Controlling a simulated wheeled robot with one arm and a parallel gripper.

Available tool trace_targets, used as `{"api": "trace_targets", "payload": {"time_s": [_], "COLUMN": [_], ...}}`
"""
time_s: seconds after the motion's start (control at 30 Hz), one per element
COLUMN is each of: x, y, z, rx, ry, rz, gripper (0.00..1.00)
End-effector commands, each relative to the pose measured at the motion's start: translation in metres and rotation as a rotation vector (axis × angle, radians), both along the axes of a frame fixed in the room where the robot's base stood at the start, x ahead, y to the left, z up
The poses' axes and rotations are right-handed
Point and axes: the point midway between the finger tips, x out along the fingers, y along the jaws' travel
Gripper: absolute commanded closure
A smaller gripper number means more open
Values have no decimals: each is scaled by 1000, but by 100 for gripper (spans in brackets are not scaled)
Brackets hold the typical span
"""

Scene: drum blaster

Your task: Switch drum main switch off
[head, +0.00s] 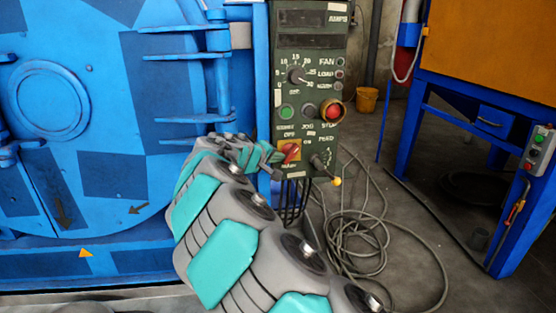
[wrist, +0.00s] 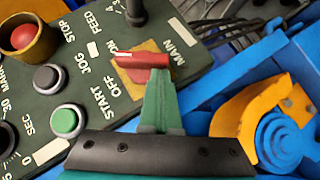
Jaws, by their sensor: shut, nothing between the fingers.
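The drum main switch (head: 291,150) is a red rotary knob on a yellow plate, low on the dark green control panel (head: 312,90). In the wrist view the red knob (wrist: 143,60) lies nearly level, its white mark at the left end, close to the ON label and above OFF. My gripper (head: 275,155) is at the left side of the switch in the head view. In the wrist view my gripper (wrist: 158,78) is shut and empty, its green fingertips right against or just below the knob's right half. Contact cannot be told for certain.
A red stop button (head: 333,111), a green start button (head: 287,112) and a yellow-tipped lever (head: 336,181) are close by on the panel. The blue drum door (head: 80,120) stands left. Loose cables (head: 360,235) lie on the floor. An orange bracket (wrist: 250,110) is beside the panel.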

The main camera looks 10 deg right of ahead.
Motion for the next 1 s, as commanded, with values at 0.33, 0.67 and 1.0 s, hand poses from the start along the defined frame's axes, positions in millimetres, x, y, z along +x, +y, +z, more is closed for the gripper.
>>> {"api": "trace_targets", "payload": {"time_s": [0.33,0.67,1.0], "x": [0,0,0], "y": [-2,-4,-5], "z": [-15,-21,-22], "rx": [2,3,3], "ry": [1,-1,-1], "rz": [0,1,2], "gripper": [100,100,100]}}
